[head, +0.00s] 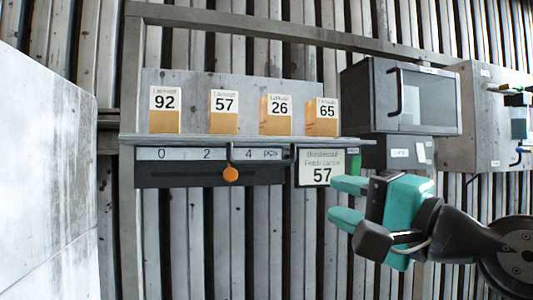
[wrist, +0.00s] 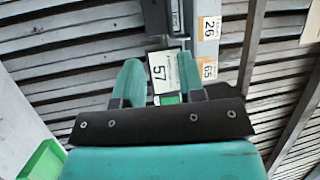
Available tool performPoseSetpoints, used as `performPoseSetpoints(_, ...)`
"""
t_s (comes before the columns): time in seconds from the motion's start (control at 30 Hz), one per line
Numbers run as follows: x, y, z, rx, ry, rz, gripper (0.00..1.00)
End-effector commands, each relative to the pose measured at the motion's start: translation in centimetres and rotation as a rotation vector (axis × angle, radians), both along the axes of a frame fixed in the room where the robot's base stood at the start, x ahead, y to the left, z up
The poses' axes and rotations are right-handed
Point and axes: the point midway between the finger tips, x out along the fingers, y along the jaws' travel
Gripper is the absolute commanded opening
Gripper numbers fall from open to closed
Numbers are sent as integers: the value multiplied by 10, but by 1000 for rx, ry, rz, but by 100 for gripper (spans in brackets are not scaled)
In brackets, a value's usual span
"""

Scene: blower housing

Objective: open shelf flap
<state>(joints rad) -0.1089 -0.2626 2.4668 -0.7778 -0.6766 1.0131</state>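A dark cabinet (head: 372,95) stands at the right end of the shelf, with a shut, window-like front flap (head: 430,98) and a black bar handle (head: 397,92) at the flap's left side. My gripper (head: 347,203) is open and empty, below and left of the cabinet, in front of the lower part of a sign reading 57 (head: 318,165). In the wrist view, my gripper (wrist: 160,82) shows its two teal fingers apart, with the sign (wrist: 165,70) seen between them. The cabinet and its handle are not clearly visible in the wrist view.
The shelf (head: 240,139) carries several numbered cards on wooden blocks. Below it hangs a dark scale bar (head: 210,172) with an orange knob (head: 231,174). A grey box (head: 478,115) is right of the cabinet. A pale panel (head: 45,180) fills the left. A green object (wrist: 42,160) shows lower left.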

Motion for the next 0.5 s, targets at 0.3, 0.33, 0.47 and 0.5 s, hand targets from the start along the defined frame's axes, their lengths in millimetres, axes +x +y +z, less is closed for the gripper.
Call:
performPoseSetpoints(0.3,10,6,-1,35,-17,8,36)
performPoseSetpoints(0.33,11,7,-1,33,-19,9,36)
performPoseSetpoints(0.47,17,12,1,31,-17,8,36)
performPoseSetpoints(0.5,18,12,2,32,-17,7,36)
